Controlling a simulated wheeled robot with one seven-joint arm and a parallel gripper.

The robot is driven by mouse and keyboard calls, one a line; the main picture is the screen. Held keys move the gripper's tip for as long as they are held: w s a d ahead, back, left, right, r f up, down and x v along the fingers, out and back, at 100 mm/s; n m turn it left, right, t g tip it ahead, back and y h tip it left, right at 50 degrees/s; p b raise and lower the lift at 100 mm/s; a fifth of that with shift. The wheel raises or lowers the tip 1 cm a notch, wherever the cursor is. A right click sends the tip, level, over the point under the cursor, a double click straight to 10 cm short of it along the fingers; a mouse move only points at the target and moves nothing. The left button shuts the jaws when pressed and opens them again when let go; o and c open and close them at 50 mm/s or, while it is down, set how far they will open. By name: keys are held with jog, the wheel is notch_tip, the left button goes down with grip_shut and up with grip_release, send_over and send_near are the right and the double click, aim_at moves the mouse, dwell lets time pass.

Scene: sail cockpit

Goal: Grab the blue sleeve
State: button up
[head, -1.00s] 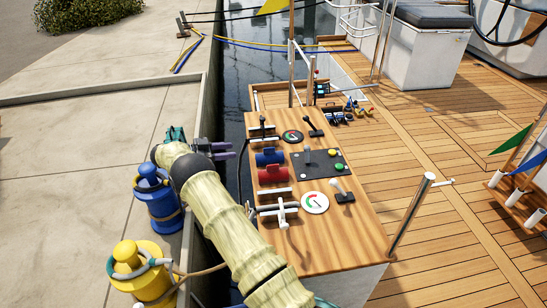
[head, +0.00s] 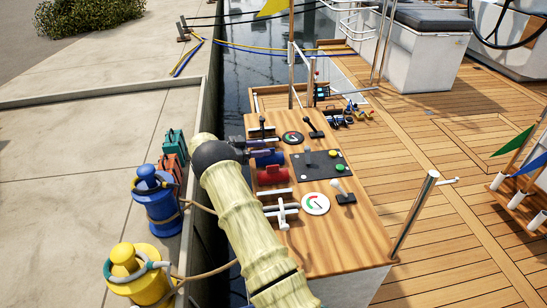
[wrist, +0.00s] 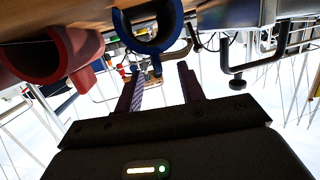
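The blue sleeve (head: 275,158) lies on the wooden console, just above the red sleeve (head: 272,175) in the head view. In the wrist view the blue sleeve (wrist: 152,42) is an open-ended curved shell at the top centre. The red sleeve (wrist: 75,65) is to its left there. My gripper (wrist: 160,70) is open, with its two dark purple fingers apart. The fingertips point at the near edge of the blue sleeve; I cannot tell whether they touch it. In the head view my gripper (head: 256,149) partly covers the sleeve's left end.
The console (head: 345,235) also carries levers, gauges and a dark button panel (head: 320,163). A black clamp-like bracket (wrist: 245,65) stands right of the blue sleeve in the wrist view. Blue and yellow bollards (head: 160,205) stand on the quay at left.

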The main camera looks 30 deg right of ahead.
aim_at(274, 148)
jog(key=b+x, duration=0.1)
jog(key=x, duration=0.3)
jog(key=shift+s+f, duration=0.1)
jog(key=shift+s, duration=0.15)
jog(key=shift+s+d+b, duration=0.1)
jog(key=shift+d+b, duration=0.2)
jog(key=shift+d, duration=0.15)
jog(key=shift+c, duration=0.2)
grip_shut()
